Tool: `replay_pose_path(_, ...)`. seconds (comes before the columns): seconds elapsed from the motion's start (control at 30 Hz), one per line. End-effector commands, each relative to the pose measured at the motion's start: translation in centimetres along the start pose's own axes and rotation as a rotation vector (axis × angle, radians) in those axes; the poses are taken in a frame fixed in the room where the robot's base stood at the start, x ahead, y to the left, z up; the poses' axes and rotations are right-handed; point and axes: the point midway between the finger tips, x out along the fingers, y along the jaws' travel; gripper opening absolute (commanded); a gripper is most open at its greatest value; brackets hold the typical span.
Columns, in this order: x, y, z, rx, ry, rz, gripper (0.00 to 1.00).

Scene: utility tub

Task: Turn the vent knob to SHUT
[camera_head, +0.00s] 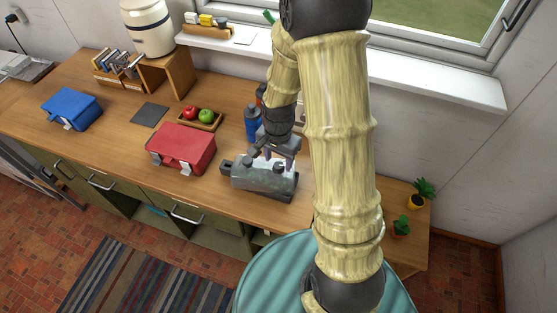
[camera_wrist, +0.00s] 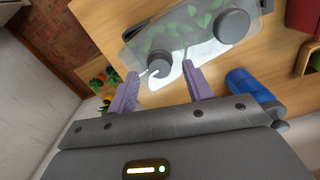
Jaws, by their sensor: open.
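The utility tub (camera_head: 264,182) is a grey-green box on the wooden counter, below my gripper. Its top with leaf patterns shows in the wrist view (camera_wrist: 180,28). A small round grey knob (camera_wrist: 158,66) with a white pointer sits on it, and a larger dark round knob (camera_wrist: 233,26) stands farther up and right. I cannot read any SHUT mark. My gripper (camera_wrist: 161,88) is open, its two purple fingers apart with nothing between them, just short of the small knob in the picture. In the head view my gripper (camera_head: 275,151) is over the tub's far side.
A red case (camera_head: 182,149) stands left of the tub, and a blue case (camera_head: 71,109) farther left. A tray with apples (camera_head: 200,119) and a blue bottle (camera_head: 252,124) are behind. Potted plants (camera_head: 416,200) stand at the right.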

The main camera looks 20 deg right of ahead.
Motion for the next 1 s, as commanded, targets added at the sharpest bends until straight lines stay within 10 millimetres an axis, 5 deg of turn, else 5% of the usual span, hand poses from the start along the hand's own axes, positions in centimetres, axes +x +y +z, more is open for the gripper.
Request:
replay_pose_path(0.5,1.9,0.0,0.1,-0.001,0.0,0.0,0.51)
replay_pose_path(0.73,1.9,-0.1,0.1,-0.002,0.0,0.0,0.06)
replay_pose_path(1.0,1.9,0.0,0.0,-0.013,0.0,0.0,0.05)
